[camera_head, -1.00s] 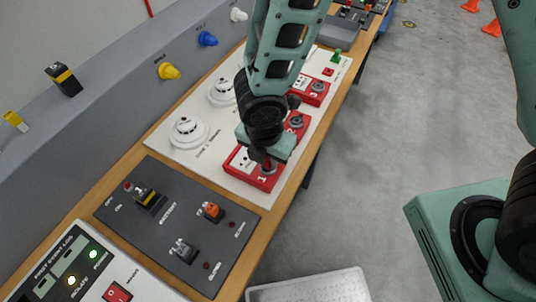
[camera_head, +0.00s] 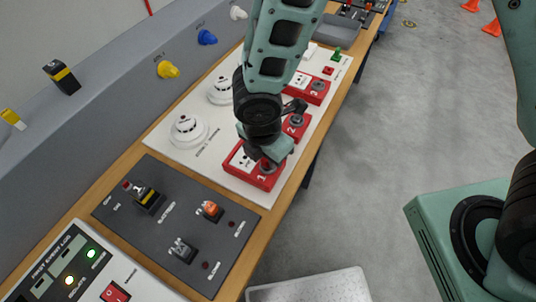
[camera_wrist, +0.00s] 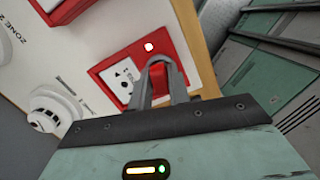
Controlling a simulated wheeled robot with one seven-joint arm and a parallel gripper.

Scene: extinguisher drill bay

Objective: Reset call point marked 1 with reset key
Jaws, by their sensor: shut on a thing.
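The call point marked 1 (camera_head: 250,174) is a red box with a white face, at the near end of the white panel. My gripper (camera_head: 266,161) is over it, pointing down at its round socket area. In the wrist view my gripper's fingers (camera_wrist: 160,72) are close together in front of the red call point (camera_wrist: 108,66), beside its white face. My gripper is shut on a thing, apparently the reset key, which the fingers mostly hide. I cannot tell how deep it sits. A small lit spot (camera_wrist: 149,47) shows on the red box.
The call point marked 2 (camera_head: 297,126) and another red call point (camera_head: 311,88) stand farther along the panel. Smoke detectors (camera_head: 187,131) are to the left. A dark switch panel (camera_head: 165,225) lies nearer.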

